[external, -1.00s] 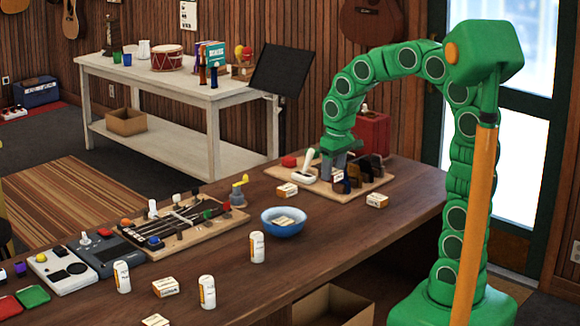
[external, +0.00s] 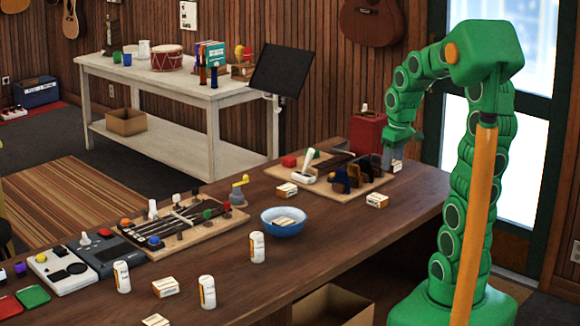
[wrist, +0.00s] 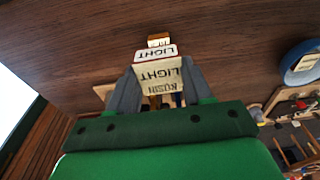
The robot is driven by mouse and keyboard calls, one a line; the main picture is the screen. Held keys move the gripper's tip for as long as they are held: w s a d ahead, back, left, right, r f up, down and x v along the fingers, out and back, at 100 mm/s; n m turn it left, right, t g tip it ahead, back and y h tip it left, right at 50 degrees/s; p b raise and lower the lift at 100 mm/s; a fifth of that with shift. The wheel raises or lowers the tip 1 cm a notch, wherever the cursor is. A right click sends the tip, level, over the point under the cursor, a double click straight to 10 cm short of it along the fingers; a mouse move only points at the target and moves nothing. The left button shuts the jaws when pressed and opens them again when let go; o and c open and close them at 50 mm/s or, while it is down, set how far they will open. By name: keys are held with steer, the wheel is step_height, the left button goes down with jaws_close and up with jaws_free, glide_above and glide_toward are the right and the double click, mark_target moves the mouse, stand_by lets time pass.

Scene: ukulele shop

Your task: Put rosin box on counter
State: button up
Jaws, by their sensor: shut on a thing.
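My gripper (external: 391,163) is shut on a rosin box (external: 397,166) at the far right end of the dark wooden counter (external: 335,230). In the wrist view the held rosin box (wrist: 158,75), pale with "LIGHT" and "ROSIN" lettering, sits between my grey fingers. It appears raised over the counter; the exact gap is unclear. Another rosin box (external: 377,200) lies on the counter close by, and one (external: 287,190) is by the front of the far wooden board. More boxes (external: 165,287) lie at the near end.
A wooden board (external: 320,190) with tools stands left of my gripper, and a red canister (external: 368,133) behind it. A blue bowl (external: 283,228) with a box inside and white cans (external: 257,246) occupy the middle. Bare counter lies right of the bowl.

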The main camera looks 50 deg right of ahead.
steer(key=s+d, duration=0.7)
glide_above(401, 191)
steer(key=s, duration=0.1)
steer(key=shift+a+f, duration=0.15)
steer(key=shift+f, duration=4.6)
steer(key=shift+f, duration=0.2)
steer(key=shift+w+f, duration=0.15)
steer(key=shift+f, duration=1.45)
steer(key=shift+f, duration=0.15)
steer(key=o, duration=1)
